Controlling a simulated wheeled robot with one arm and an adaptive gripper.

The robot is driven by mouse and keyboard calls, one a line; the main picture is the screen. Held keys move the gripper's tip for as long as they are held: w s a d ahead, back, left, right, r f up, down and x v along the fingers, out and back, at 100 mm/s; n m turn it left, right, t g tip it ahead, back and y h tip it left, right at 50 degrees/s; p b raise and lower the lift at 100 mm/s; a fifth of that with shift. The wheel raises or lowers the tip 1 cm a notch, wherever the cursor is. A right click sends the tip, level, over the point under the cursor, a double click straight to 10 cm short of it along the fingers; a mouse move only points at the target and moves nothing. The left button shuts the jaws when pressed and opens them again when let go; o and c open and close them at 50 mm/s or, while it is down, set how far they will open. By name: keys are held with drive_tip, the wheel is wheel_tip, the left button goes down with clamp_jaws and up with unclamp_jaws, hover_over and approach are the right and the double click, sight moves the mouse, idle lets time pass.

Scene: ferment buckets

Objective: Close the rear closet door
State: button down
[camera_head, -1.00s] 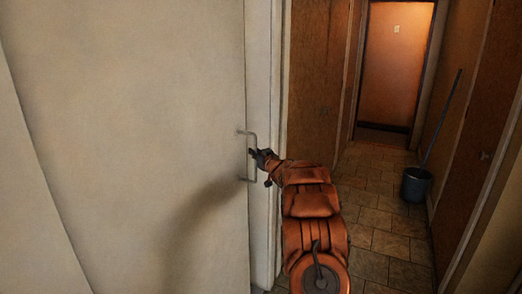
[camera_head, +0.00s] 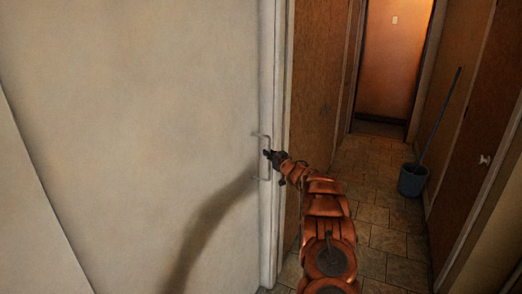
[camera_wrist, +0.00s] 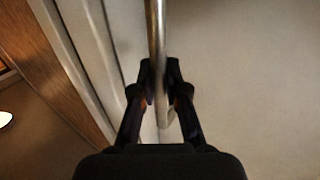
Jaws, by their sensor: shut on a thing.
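The closet door (camera_head: 140,120) is a large pale panel filling the left of the head view. Its free edge lies close along the white door frame (camera_head: 278,80), and I cannot tell whether it is fully flush. A metal bar handle (camera_head: 258,136) stands upright near that edge; it also shows in the wrist view (camera_wrist: 156,30). My gripper (camera_head: 270,158) is at the handle, with its fingers on both sides of the bar in the wrist view (camera_wrist: 160,85). It is shut on the handle. The fingers hide part of the bar.
A tiled corridor (camera_head: 375,215) runs back on the right to an orange-lit door (camera_head: 392,60). A blue bucket (camera_head: 413,181) with a long-handled stick (camera_head: 440,115) stands by the right wall. A brown door (camera_head: 485,130) lines the right. The corridor's middle floor is clear.

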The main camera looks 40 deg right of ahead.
drive_tip(key=shift+s+d+r, duration=0.1)
drive_tip(key=shift+d+r, duration=0.2)
drive_tip(key=shift+d, duration=0.15)
drive_tip(key=c, duration=1.4)
unclamp_jaws()
drive_tip(key=shift+d+f, duration=0.1)
drive_tip(key=shift+f, duration=0.05)
drive_tip(key=shift+o, duration=1.1)
drive_tip(key=shift+w, duration=0.2)
drive_tip(key=shift+a+f, duration=0.1)
drive_tip(key=shift+a, duration=0.1)
drive_tip(key=s+a, duration=0.2)
drive_tip(key=s, duration=0.9)
drive_tip(key=shift+s, duration=0.4)
